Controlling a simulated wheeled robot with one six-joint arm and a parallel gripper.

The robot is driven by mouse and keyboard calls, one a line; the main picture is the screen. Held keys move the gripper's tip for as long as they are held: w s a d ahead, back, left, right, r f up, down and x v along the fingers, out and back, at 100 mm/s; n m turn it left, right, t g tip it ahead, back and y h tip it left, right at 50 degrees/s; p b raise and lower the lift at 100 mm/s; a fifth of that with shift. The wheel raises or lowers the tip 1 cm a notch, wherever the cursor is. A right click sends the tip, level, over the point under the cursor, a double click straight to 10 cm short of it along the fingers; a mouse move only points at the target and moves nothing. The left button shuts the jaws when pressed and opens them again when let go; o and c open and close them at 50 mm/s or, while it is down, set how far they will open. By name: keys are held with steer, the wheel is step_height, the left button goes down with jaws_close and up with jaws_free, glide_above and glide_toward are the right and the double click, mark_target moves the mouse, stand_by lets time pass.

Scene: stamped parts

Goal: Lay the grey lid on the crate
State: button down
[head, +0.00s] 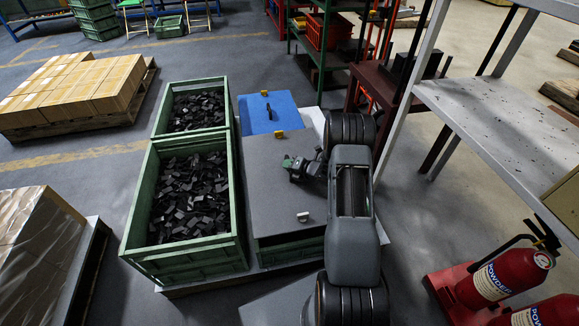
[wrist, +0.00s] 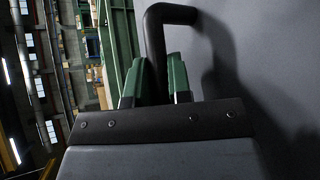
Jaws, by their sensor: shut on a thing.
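The grey lid (head: 270,199) is a flat panel seen over the right front green crate (head: 290,249). It covers that crate's opening, and I cannot tell whether it rests on the rim or hangs just above it. My gripper (head: 289,164) is at the lid's middle, reaching in from the right. In the wrist view, my gripper's green fingers (wrist: 157,85) are shut on the lid's black bar handle (wrist: 158,45). The grey lid face (wrist: 270,60) fills the right of that view. The crate's inside is hidden.
A blue lid (head: 281,105) lies behind the grey one. Open green crates of dark parts (head: 191,190) stand close on the left. A grey shelf rack (head: 500,105) stands at right, with red fire extinguishers (head: 497,280) in front. Boxes on a pallet (head: 75,88) are at far left.

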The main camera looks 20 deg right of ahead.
mark_target(314, 187)
steer(key=shift+f+b, duration=1.85)
steer(key=shift+f, duration=0.3)
steer(key=shift+b, duration=0.8)
stand_by(0.4)
steer(key=shift+f+b, duration=2)
steer(key=shift+f, duration=0.55)
steer(key=c, duration=1.2)
jaws_free()
steer(key=shift+c, duration=0.2)
steer(key=shift+o, duration=1.4)
steer(key=shift+f, duration=0.1)
steer(key=shift+s, duration=0.1)
steer(key=p+v, duration=0.5)
steer(key=v, duration=0.8)
steer(key=shift+s+d+r, duration=0.2)
